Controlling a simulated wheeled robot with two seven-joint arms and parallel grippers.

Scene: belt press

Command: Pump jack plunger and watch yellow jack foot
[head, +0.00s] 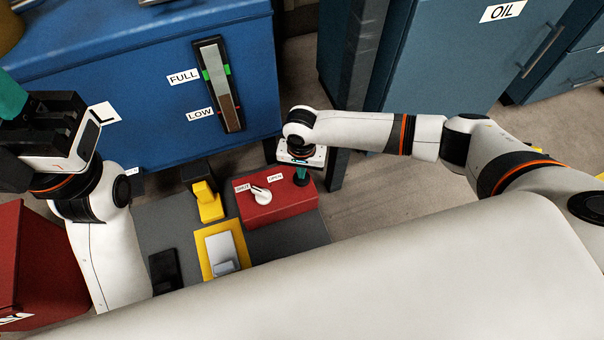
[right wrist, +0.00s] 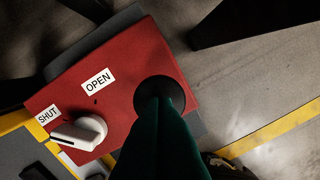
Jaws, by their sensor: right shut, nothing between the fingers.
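The red jack block (head: 280,208) sits on a dark grey base and carries a white lever knob (head: 262,195) between SHUT and OPEN labels. The knob's bar lies toward SHUT; it also shows in the right wrist view (right wrist: 80,132). A round black plunger top (right wrist: 160,80) is at the block's far end. My right gripper (head: 301,180), with green fingers, is shut and empty, pointing down over it; contact is unclear. The yellow jack foot (head: 208,202) stands left of the block. My left gripper (head: 12,100) is raised at the left edge; its finger gap is unclear.
A blue tank (head: 150,80) with a FULL/LOW gauge (head: 218,85) stands behind. A yellow-framed grey pedal (head: 222,250) and black pedal (head: 165,272) lie in front. A red box (head: 45,265) is at left, a blue OIL cabinet (head: 440,70) at right. My pale body hides the foreground.

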